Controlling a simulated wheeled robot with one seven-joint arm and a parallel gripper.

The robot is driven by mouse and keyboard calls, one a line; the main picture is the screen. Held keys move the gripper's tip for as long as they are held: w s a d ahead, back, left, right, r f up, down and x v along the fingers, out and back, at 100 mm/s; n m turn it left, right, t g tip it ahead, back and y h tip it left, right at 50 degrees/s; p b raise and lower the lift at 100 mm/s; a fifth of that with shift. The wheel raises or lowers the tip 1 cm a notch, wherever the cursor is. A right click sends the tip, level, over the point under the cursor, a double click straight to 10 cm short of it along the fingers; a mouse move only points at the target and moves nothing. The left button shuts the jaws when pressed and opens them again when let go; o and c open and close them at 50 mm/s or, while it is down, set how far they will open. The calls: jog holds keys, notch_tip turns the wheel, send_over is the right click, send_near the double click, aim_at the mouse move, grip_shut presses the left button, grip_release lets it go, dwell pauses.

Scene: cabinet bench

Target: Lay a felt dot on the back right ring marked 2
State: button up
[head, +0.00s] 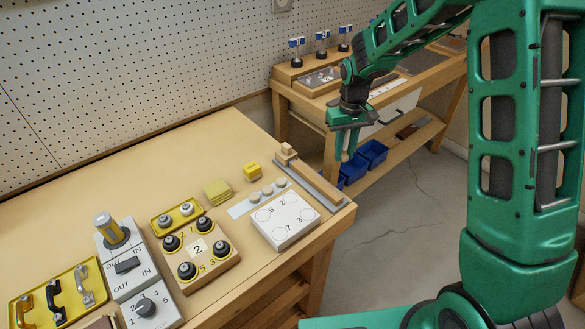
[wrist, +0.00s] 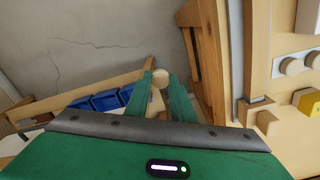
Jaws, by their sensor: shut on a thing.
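The white board (head: 284,237) lies near the bench's right front edge, with rings and the numbers 5, 2, 7 and 3. Its back right ring (head: 290,197), beside the 2, looks empty. Three pale felt dots (head: 267,191) sit on a light strip (head: 237,211) behind the board; the strip's left end is bare. Two dots also show in the wrist view (wrist: 292,66). My gripper (head: 345,157) hangs up and right of the board, beyond the bench's right edge. Its fingers (wrist: 160,80) are shut on a pale round piece (wrist: 160,76), apparently a felt dot.
A wooden rail with a grey bar (head: 312,184) and a small block (head: 287,151) edge the bench at right. A yellow block (head: 252,169), yellow pads (head: 217,191) and a knob board (head: 222,260) stand left. Blue bins (head: 372,153) sit under the far bench.

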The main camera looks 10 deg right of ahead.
aim_at(290, 198)
jog(key=s+a+r+n, duration=0.1)
jog(key=s+a, duration=0.1)
jog(key=a, duration=0.1)
jog(key=s+a+r+n, duration=0.1)
jog(key=s+a+r, duration=0.1)
jog(key=a, duration=0.2)
jog(key=s+a+r+n, duration=0.1)
jog(key=s+a+r, duration=0.1)
jog(key=a, duration=0.1)
jog(key=shift+s+a+n, duration=0.25)
jog(key=shift+s+n, duration=0.1)
jog(key=shift+n, duration=0.05)
jog(key=s+a+r+n, duration=0.1)
jog(key=s+a, duration=0.1)
jog(key=s, duration=0.1)
jog(key=s+a+r+n, duration=0.1)
jog(key=s+a, duration=0.2)
jog(key=s+a+r+n, duration=0.1)
jog(key=s+a+r, duration=0.1)
jog(key=s, duration=0.1)
jog(key=shift+a+n, duration=0.2)
jog(key=shift+n, duration=0.1)
jog(key=shift+s+a, duration=0.15)
jog(key=shift+f, duration=2.65)
jog(key=shift+s, duration=0.2)
jog(key=shift+f, duration=0.25)
jog(key=o, duration=0.9)
jog(key=shift+o, duration=1.4)
